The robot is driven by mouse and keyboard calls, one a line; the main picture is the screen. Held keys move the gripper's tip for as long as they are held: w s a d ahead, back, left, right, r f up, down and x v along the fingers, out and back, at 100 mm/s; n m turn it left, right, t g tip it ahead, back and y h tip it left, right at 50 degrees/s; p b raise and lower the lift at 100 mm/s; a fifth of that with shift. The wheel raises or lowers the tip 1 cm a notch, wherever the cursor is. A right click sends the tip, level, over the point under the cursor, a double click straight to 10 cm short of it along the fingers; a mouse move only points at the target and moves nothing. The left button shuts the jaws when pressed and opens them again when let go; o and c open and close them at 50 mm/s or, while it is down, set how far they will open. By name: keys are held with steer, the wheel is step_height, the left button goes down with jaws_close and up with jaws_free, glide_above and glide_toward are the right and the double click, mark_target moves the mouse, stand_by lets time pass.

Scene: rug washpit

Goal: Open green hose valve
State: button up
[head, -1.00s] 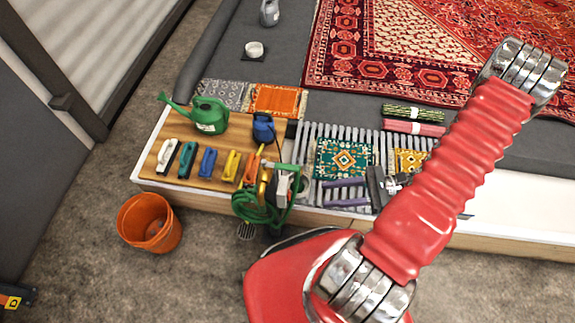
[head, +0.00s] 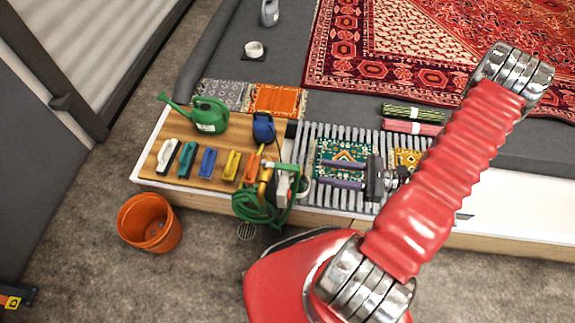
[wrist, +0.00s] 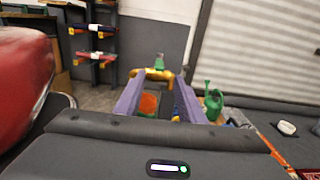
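The green hose valve shows as a small green handle (head: 282,166) on a yellow pipe (head: 263,176), at the right end of the wooden bench. A coiled green hose (head: 258,208) hangs below it. In the wrist view the green handle (wrist: 159,62) stands above the yellow pipe (wrist: 155,74), straight ahead. My gripper (head: 321,172) is open and empty, its two purple fingers pointing left toward the valve from the right, apart from it. In the wrist view the pipe shows between the fingertips (wrist: 158,77), farther off. The lower part of the valve is hidden by hose and fittings.
Several coloured brushes (head: 208,162), a green watering can (head: 209,115) and a blue container (head: 263,127) stand on the bench, left of the valve. An orange bucket (head: 150,222) is on the floor. A slatted rack with small rugs (head: 330,150) lies under my gripper.

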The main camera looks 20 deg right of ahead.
mark_target(274, 165)
steer(key=shift+x, duration=6.3)
jaws_close()
